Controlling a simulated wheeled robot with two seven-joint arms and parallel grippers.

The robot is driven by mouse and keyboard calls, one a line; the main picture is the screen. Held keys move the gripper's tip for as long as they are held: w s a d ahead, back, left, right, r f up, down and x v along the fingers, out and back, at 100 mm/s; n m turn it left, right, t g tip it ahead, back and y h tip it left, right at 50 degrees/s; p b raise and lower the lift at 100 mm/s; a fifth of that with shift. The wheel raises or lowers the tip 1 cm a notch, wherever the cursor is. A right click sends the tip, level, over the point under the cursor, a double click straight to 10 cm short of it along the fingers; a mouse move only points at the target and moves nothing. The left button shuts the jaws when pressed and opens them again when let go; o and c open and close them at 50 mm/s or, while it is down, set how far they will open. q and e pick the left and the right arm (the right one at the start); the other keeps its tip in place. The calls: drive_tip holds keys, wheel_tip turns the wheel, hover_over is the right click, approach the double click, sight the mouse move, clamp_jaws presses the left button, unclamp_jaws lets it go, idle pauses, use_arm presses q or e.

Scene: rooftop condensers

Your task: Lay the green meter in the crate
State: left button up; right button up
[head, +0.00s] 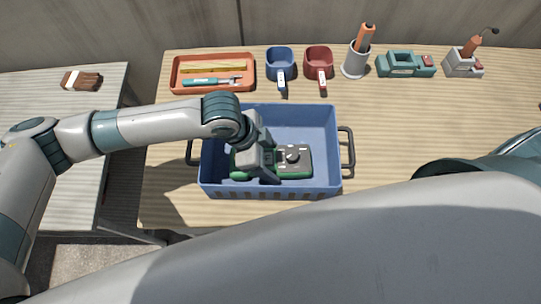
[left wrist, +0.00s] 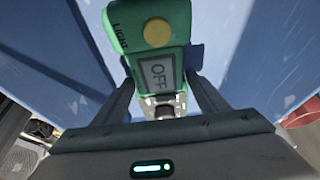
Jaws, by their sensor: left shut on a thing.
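The green meter (head: 294,158) has a grey face with a round dial and shows inside the blue crate (head: 322,118) in the head view. My left gripper (head: 268,162) reaches down into the crate and is shut on the meter's left part. In the left wrist view the meter (left wrist: 158,62) sits between the two fingers, with a yellow button and a display reading OFF. I cannot tell whether the meter touches the crate floor. My right gripper is not in view.
An orange tray (head: 178,84) with tools, blue (head: 280,62) and red (head: 318,62) scoop-like containers, a grey cup (head: 355,62), a green device (head: 402,66) and a soldering-iron-like stand (head: 462,66) line the table's back. A brown brush-like item (head: 84,80) lies on the left table.

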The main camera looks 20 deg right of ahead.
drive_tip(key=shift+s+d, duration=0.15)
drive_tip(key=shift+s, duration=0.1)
use_arm(q)
drive_tip(key=o, duration=1.4)
drive_tip(key=shift+f, duration=0.15)
drive_tip(key=shift+o, duration=0.2)
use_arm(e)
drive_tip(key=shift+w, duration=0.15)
